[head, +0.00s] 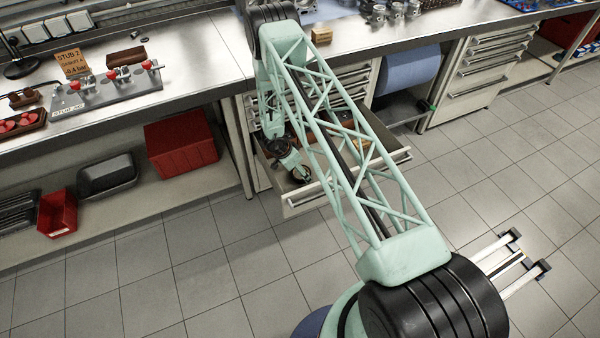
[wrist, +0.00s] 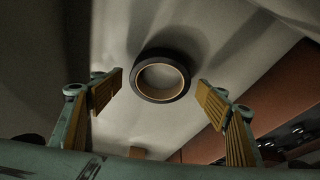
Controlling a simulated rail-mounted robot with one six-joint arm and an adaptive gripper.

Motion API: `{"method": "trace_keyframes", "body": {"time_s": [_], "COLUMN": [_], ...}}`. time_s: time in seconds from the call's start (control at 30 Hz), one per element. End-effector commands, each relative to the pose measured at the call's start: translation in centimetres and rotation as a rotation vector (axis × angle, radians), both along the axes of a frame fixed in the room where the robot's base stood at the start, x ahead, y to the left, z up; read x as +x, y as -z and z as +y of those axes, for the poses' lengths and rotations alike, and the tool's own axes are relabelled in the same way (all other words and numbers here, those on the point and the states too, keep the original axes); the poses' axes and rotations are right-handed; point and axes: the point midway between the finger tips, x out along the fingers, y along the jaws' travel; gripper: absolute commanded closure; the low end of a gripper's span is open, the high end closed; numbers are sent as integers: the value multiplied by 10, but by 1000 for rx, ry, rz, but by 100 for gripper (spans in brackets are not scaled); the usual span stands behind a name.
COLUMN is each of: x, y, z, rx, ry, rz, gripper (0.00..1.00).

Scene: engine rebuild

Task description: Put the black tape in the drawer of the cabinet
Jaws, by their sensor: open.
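The black tape (wrist: 160,99) is a dark ring with a tan inner core, over a pale grey surface in the wrist view. My gripper (wrist: 160,84) is open, with one yellow-padded finger on each side of the ring and a visible gap to each. In the head view, the cabinet's drawer (head: 303,196) is pulled out, and my gripper (head: 292,168) is down inside it. A dark ring that looks like the tape (head: 301,174) shows at the fingers there. I cannot tell whether the tape rests flat on the drawer floor.
The metal workbench (head: 200,65) runs above the drawer. A red bin (head: 181,142) is on the lower shelf to the left. A blue roll (head: 408,70) hangs to the right, beside another drawer cabinet (head: 485,75). The tiled floor before the drawer is clear.

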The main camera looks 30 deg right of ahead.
Motion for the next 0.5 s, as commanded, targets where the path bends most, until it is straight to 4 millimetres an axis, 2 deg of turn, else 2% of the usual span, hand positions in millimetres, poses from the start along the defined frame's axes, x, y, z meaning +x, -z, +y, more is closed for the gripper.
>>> {"method": "trace_keyframes", "body": {"time_s": [0.5], "x": [-4], "y": [-58], "z": [23], "rx": [0], "ry": [0], "rz": [-1], "gripper": [31]}}
